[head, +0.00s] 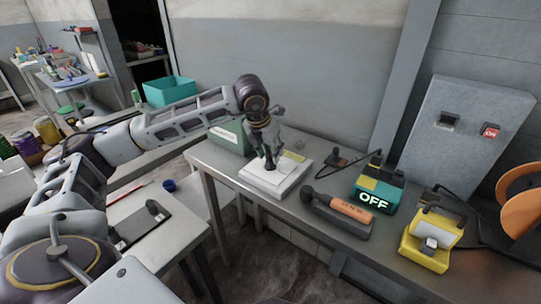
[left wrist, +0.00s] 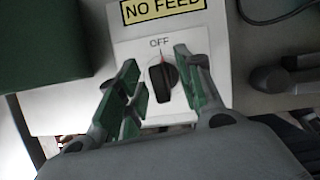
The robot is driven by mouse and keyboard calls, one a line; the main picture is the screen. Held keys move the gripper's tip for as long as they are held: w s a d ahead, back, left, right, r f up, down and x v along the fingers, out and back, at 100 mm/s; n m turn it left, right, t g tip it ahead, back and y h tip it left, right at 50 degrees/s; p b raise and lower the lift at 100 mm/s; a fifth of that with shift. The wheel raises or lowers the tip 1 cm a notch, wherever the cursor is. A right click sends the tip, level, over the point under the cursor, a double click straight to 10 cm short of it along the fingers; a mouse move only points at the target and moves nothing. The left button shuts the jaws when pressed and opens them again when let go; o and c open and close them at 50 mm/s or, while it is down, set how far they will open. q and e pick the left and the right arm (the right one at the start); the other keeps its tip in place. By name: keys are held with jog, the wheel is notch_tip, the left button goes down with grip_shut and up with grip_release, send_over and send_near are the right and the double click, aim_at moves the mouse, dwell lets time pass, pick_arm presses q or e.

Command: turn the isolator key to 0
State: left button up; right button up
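The isolator is a white box (head: 272,182) on the grey bench, with a black key knob (left wrist: 161,84) on its face. In the left wrist view the knob stands upright in the picture, its red mark at the top towards the printed word OFF; no 0 is legible. A yellow NO FEED label (left wrist: 163,9) lies above it. My left gripper (head: 268,160) is over the box, and its green-padded fingers (left wrist: 160,85) are spread on both sides of the knob. A gap shows on the left side; contact on the right is unclear. My right gripper is not in view.
On the bench to the right are an orange-banded tool (head: 349,209), a teal unit showing OFF (head: 376,190) and a yellow device (head: 430,238). A green box (head: 229,137) stands close behind the isolator. A grey cabinet (head: 462,125) rises at the right.

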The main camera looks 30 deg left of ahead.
pick_arm(q)
jog(key=o, duration=0.5)
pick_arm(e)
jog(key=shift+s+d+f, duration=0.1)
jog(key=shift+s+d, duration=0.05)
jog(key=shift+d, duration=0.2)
pick_arm(q)
jog(key=shift+r, duration=0.1)
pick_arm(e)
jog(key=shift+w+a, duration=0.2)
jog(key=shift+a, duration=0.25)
pick_arm(q)
jog(key=shift+r+p, duration=0.45)
jog(key=shift+r, duration=0.3)
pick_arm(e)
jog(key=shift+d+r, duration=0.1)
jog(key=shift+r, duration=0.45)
pick_arm(q)
jog(key=shift+r+p, duration=1.5)
jog(key=shift+r, duration=1.15)
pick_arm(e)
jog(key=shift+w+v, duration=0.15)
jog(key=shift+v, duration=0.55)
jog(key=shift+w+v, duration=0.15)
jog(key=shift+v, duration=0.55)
pick_arm(q)
jog(key=shift+r, duration=0.1)
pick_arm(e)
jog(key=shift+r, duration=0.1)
